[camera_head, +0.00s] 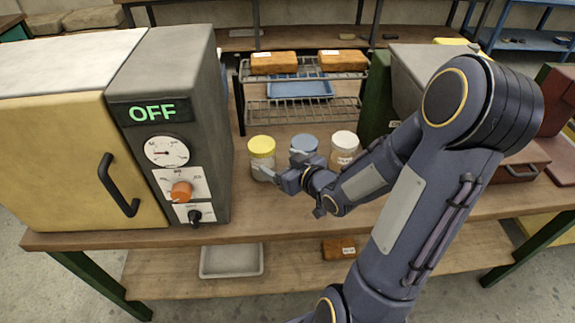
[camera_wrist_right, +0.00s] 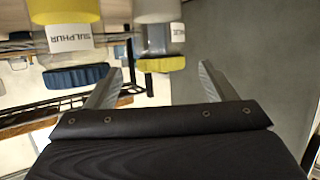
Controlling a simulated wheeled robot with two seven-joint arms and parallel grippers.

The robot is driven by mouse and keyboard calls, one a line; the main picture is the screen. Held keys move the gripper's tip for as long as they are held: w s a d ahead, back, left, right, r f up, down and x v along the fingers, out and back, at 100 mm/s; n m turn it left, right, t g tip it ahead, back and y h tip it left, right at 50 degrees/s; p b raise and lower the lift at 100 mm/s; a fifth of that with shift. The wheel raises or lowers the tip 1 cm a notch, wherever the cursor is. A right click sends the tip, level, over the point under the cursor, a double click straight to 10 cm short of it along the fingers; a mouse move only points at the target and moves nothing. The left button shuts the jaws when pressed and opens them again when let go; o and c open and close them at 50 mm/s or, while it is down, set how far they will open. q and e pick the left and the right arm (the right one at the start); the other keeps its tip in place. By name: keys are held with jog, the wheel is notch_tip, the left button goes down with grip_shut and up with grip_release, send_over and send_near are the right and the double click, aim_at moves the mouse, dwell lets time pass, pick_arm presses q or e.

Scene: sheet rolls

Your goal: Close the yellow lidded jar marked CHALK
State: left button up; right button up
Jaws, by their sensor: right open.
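The yellow-lidded jar (camera_head: 262,147) stands upright on the bench, leftmost in a row of three. Its yellow lid (camera_wrist_right: 160,65) shows in the right wrist view, where jars appear upside down; its body is clear with pale contents. I cannot read its label or tell whether the lid is fully seated. My right gripper (camera_head: 278,175) is open and empty, just in front of the jar and to its right; its fingers (camera_wrist_right: 161,70) spread in the wrist view. A blue-lidded jar (camera_head: 304,144), labelled SULPHUR (camera_wrist_right: 70,38), stands to the right, partly hidden by the gripper. My left gripper is out of view.
A white-lidded jar (camera_head: 344,140) stands right of the blue one. A grey and yellow oven (camera_head: 168,120) reading OFF stands close on the left. A wire rack (camera_head: 300,112) with brown blocks (camera_head: 274,63) is behind. The bench front (camera_head: 250,234) is clear.

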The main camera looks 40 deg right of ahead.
jog(key=shift+v, duration=1.2)
jog(key=shift+r, duration=0.1)
jog(key=s+a+r+m+g+y, duration=0.1)
jog(key=s+a+g, duration=0.3)
jog(key=s, duration=0.5)
jog(key=s+a+r+m+g+y, duration=0.1)
jog(key=s+a+r+g+y, duration=0.1)
jog(key=s+a, duration=0.6)
jog(key=r+g, duration=0.1)
jog(key=g, duration=0.1)
jog(key=shift+s+r+g, duration=0.3)
jog(key=shift+s, duration=0.05)
